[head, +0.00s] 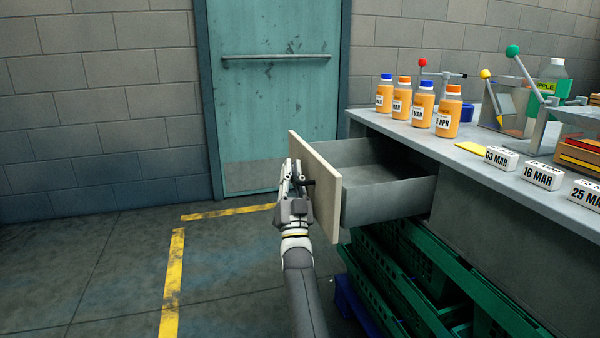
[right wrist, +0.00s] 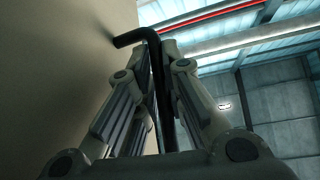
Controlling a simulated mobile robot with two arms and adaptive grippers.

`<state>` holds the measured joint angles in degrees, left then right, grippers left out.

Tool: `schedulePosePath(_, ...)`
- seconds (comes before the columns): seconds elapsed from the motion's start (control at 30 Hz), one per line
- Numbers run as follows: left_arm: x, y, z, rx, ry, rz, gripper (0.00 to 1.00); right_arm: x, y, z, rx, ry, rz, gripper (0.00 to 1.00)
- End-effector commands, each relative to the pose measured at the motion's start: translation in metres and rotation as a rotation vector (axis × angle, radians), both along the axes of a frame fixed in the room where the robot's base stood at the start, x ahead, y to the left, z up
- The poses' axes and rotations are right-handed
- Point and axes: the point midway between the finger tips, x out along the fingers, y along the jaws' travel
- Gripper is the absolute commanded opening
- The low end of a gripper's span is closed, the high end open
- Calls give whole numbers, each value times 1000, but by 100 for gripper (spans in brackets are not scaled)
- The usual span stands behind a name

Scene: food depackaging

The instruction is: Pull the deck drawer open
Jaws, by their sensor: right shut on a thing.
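The deck drawer (head: 392,190) is a grey metal box with a beige front panel (head: 318,190). It stands pulled out from the deck, and its visible inside looks empty. My right gripper (head: 297,172) is at the outer face of the panel. In the right wrist view its fingers (right wrist: 155,75) are shut around a dark bar handle (right wrist: 130,38), which bends toward the beige panel. The handle is mostly hidden behind the gripper in the head view. My left gripper is in neither view.
The grey deck (head: 405,133) carries several orange bottles (head: 448,112), date blocks (head: 541,175) and lever devices (head: 535,80). Green crates (head: 400,275) stand below the drawer. A teal door (head: 268,120) is behind. The floor at left, with yellow lines (head: 172,275), is clear.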

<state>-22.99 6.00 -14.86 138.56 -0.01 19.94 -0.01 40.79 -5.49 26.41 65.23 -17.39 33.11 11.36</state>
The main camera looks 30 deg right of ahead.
Motion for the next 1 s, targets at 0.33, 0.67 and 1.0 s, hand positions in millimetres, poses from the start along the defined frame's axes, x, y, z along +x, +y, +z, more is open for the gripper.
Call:
schedulePosePath(0.33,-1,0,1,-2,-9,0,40,1,4,-2,2,2,0,0)
schedulePosePath(0.67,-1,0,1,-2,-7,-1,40,1,4,-1,0,1,0,19)
schedulePosePath(1.0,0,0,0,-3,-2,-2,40,-7,8,-10,0,2,0,19)
